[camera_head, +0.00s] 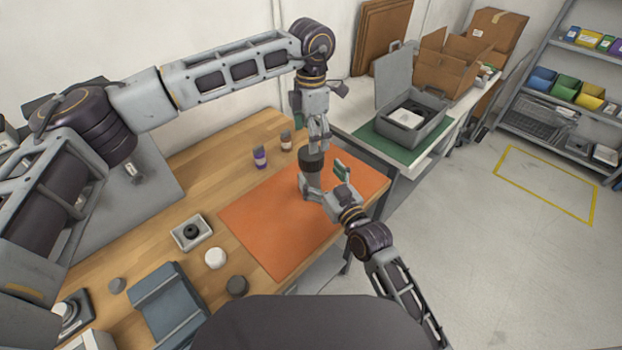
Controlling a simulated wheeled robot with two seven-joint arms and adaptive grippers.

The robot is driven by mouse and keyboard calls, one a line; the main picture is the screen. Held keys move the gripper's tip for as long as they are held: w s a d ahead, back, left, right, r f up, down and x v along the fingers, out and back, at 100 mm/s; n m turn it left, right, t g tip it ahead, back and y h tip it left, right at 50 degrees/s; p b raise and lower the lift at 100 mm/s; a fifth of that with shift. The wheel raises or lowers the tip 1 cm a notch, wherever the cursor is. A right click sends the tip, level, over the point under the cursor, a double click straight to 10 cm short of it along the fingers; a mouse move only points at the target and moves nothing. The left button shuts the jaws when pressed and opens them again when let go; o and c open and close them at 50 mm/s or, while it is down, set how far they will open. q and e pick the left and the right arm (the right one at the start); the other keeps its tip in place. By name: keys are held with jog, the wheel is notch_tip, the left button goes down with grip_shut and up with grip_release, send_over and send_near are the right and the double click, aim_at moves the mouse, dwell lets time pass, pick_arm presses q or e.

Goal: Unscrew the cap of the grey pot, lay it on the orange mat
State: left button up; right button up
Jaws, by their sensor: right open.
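The orange mat (272,228) lies on the wooden table near its right edge. The grey pot (311,167), with a dark top, stands at the mat's far part, partly hidden by my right gripper. My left gripper (318,142) comes down from above, its fingertips at the pot's dark cap (311,154); whether they are closed on it is too small to tell. My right gripper (326,177) is open low beside the pot, one finger in front of the pot and the other to its right. Contact between it and the pot cannot be made out.
A small tray (178,238) with a black ring, a white disc (215,258) and a dark round piece (237,286) lie left of the mat. The mat's near half is clear.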

aim_at(311, 157)
jog(key=shift+x, duration=2.75)
jog(key=shift+c, duration=0.2)
jog(key=c, duration=1.4)
pick_arm(q)
jog(key=shift+c, duration=1)
pick_arm(e)
grip_shut()
pick_arm(q)
jog(key=shift+f, duration=4)
